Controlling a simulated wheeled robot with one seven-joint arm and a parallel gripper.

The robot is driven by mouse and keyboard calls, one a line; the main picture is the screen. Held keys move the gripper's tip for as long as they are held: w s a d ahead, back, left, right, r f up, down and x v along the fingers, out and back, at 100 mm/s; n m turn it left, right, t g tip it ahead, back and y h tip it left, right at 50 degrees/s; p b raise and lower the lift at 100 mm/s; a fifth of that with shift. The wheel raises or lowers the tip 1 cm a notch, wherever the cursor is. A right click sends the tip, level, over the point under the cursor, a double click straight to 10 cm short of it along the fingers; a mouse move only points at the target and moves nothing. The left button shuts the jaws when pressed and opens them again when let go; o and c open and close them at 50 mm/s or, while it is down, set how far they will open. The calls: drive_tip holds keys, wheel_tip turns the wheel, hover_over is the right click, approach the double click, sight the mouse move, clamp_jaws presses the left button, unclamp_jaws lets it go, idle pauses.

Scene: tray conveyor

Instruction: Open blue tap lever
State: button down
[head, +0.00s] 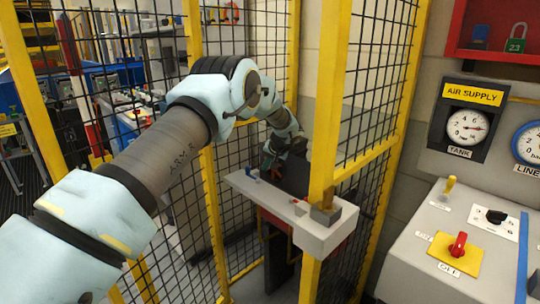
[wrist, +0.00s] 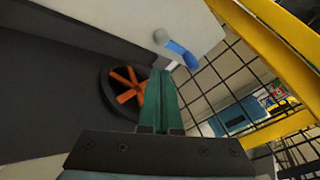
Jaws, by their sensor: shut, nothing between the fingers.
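An orange-spoked handwheel (wrist: 127,84) sits close left of my fingers. Yellow posts (head: 325,140) and black mesh fencing (head: 366,80) stand around my arm. A grey panel with a red knob (head: 458,245) and gauges (head: 467,127) are at the right.

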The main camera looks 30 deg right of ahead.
drive_tip(key=shift+x, duration=0.8)
drive_tip(key=shift+w+a+r+p, duration=0.2)
drive_tip(key=shift+w+a+p, duration=0.7)
drive_tip(key=shift+w+p, duration=0.15)
drive_tip(key=shift+w+a+f, duration=0.2)
drive_tip(key=shift+w+a, duration=0.15)
drive_tip(key=shift+w, duration=0.15)
drive_tip(key=shift+s+f+n, duration=0.1)
drive_tip(key=shift+n, duration=0.2)
